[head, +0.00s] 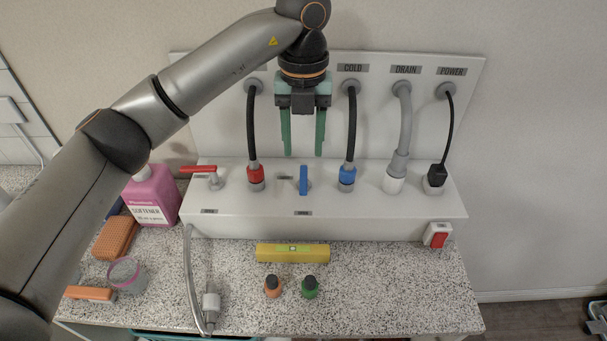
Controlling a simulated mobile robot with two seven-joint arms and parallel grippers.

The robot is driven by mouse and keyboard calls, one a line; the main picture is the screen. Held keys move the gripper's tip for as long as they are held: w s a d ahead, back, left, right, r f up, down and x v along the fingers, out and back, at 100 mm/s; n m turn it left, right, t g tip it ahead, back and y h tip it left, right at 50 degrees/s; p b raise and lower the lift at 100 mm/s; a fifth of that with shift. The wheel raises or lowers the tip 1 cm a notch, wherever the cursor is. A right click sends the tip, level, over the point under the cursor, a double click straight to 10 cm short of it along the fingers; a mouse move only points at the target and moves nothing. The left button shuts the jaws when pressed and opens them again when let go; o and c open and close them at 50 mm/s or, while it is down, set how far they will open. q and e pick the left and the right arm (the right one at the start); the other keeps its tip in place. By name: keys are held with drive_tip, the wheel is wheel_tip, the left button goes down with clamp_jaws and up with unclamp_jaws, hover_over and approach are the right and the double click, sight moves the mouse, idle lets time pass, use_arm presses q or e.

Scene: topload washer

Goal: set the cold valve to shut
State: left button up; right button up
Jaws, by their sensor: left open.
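The cold valve has a blue lever (303,179) on top of the white box, just left of the blue hose fitting (347,177). The lever runs up and down in the picture, in line with the depth of the box. Small plates lie to its left and on the box front below it; their lettering is too small to read. My left gripper (303,152) is open and empty, its two green fingers pointing down. The fingertips appear just above and behind the lever in the picture, one to each side, not visibly touching it. My right gripper is not in view.
A red lever (199,169) points left, near a red hose fitting (256,176). Hoses (352,125) rise to the back panel. A pink softener bottle (153,196) stands left. A yellow level (292,253) and two small bottles (310,288) occupy the speckled counter; its front right is clear.

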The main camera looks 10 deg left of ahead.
sight(303, 184)
use_arm(q)
wheel_tip(303, 184, down, 8)
drive_tip(key=shift+f, duration=0.25)
clamp_jaws()
idle(0.5)
